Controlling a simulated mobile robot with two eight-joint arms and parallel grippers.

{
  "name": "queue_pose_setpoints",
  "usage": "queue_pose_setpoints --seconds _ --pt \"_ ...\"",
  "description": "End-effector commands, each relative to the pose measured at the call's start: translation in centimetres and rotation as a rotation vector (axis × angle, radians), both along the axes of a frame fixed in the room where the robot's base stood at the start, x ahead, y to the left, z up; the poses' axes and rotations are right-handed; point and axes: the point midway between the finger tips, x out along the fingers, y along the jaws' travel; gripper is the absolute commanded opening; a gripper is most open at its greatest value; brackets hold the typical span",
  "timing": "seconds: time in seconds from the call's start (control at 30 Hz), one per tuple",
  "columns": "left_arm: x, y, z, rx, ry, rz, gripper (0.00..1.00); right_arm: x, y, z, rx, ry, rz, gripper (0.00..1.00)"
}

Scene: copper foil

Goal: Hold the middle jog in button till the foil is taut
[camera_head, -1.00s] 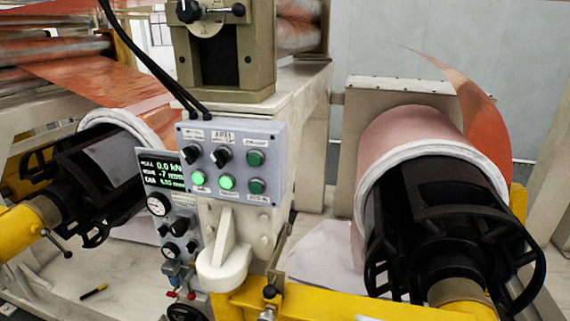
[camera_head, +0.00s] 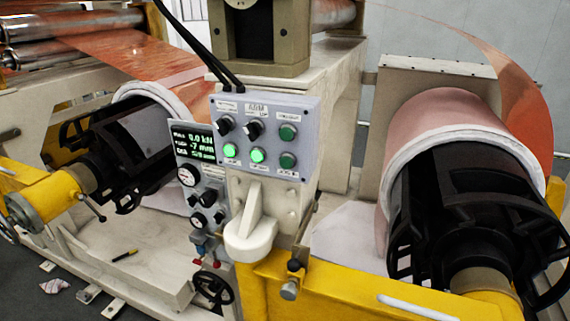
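A grey control box (camera_head: 302,112) stands in the middle of the head view. Its lower row has two lit green buttons on the left and middle and a darker green button at right. The middle lower button (camera_head: 258,155) is lit. Two black knobs and a dark green button form the upper row. Copper foil (camera_head: 135,50) runs at the upper left, and more foil (camera_head: 520,80) curves loosely over the right roll (camera_head: 445,120). Neither gripper is in view.
Black roll cores on yellow shafts (camera_head: 45,200) stand left and right. A white rounded bracket (camera_head: 250,235) juts out under the box. A black handwheel (camera_head: 213,288) is below the display.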

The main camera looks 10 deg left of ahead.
Motion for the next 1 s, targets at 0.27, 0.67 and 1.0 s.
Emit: queue_pose_setpoints --seconds 0.27,0.67,1.0 --pt "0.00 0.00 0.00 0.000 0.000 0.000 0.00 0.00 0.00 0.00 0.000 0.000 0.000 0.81" --pt "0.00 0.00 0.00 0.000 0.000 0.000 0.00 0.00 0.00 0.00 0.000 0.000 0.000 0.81" --pt "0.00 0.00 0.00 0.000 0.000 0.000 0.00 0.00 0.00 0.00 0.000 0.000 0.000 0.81"
